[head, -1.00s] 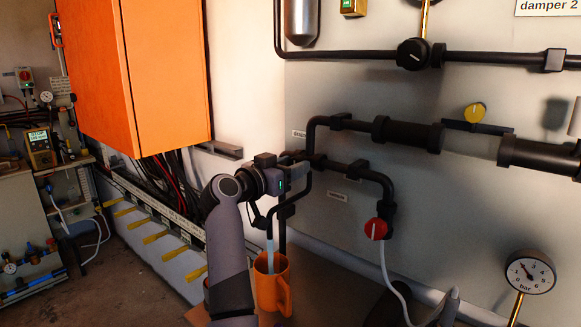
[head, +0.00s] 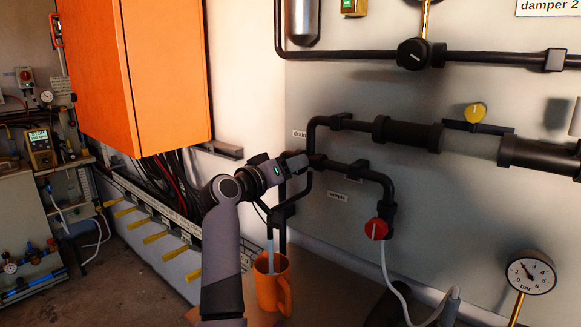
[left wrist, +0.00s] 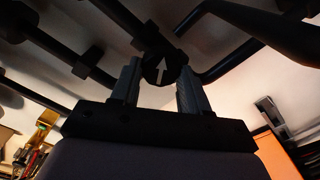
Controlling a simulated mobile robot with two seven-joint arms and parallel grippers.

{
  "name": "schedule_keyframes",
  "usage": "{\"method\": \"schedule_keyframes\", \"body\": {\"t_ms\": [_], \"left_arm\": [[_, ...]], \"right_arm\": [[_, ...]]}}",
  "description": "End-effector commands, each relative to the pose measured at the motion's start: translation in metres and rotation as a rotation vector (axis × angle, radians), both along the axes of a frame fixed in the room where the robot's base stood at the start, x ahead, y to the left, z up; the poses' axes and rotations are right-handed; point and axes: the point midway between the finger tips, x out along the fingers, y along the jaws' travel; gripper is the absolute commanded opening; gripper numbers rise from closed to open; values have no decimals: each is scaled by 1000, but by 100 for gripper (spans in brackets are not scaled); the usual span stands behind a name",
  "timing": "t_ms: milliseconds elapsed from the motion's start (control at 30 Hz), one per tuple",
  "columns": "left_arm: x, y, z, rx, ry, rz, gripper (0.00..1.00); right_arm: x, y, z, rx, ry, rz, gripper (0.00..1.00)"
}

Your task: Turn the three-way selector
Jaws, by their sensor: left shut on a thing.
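The three-way selector is a dark round knob with a white arrow; in the left wrist view the knob (left wrist: 162,66) sits between my gripper's fingers, its arrow pointing up in the picture. My left gripper (head: 300,162) is at the pipe junction on the wall panel, and its fingers (left wrist: 158,88) are shut on the knob. In the head view my gripper hides the knob. Labels reading "drain" (head: 299,134) and "sample" (head: 338,196) are near the pipe branches. My right gripper is not in view.
An orange cabinet (head: 165,75) hangs to the left. A pressure gauge (head: 531,272) is lower right.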

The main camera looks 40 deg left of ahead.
Motion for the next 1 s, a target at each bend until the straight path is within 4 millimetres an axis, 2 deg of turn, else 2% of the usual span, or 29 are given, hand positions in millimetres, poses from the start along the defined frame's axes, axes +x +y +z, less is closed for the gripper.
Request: {"method": "schedule_keyframes", "body": {"t_ms": [700, 1000], "left_arm": [[0, 2, -2, -673, 53, 0, 15], [0, 2, -4, -886, 70, 0, 15]], "right_arm": [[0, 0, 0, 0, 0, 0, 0], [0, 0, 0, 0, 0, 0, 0]]}}
